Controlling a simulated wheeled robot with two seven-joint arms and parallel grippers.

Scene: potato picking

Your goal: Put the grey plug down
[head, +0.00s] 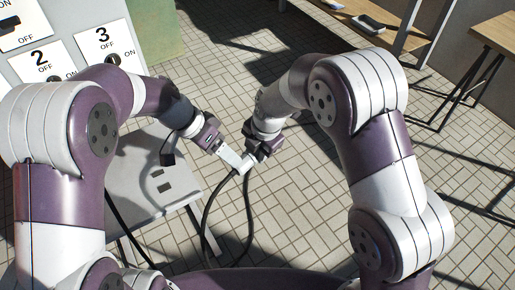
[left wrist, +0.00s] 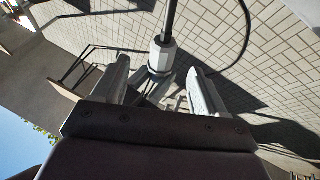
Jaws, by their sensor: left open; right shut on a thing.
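The grey plug (left wrist: 161,56) shows in the left wrist view with a black cable running from it. It sits between the two spread fingers of my left gripper (left wrist: 160,82), with gaps on both sides. In the head view my left gripper (head: 230,158) and my right gripper (head: 256,154) meet close together near the picture's middle, above the floor. My right gripper is shut on the plug, which is small and partly hidden there. My left gripper is open.
A light grey table (head: 140,205) with dark square openings stands below my left arm. Numbered switch panels (head: 101,52) stand at the upper left. Black cables (head: 207,212) hang below the grippers. A wooden table (head: 497,32) stands at the far right. The tiled floor between is clear.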

